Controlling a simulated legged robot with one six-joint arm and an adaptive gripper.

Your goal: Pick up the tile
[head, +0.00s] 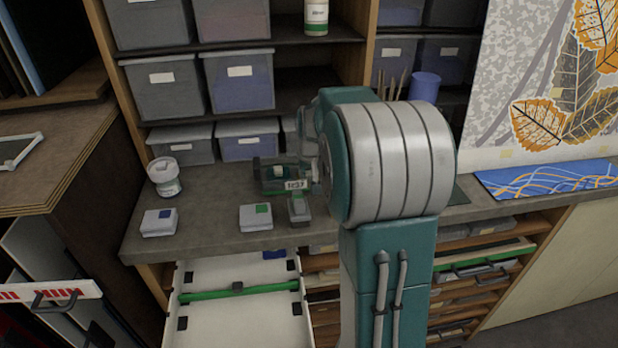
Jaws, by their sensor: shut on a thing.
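My gripper (280,188) is over the grey worktop, left of my large teal and grey arm joint. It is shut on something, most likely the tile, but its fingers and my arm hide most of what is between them. I cannot make out the tile's outline or colour, or whether it touches the worktop.
On the grey worktop (205,190) are a white jar (164,177), a pale block with a blue square (159,223) and one with a green square (256,218). An open white drawer (240,316) juts out below. A blue patterned panel (545,178) lies at right.

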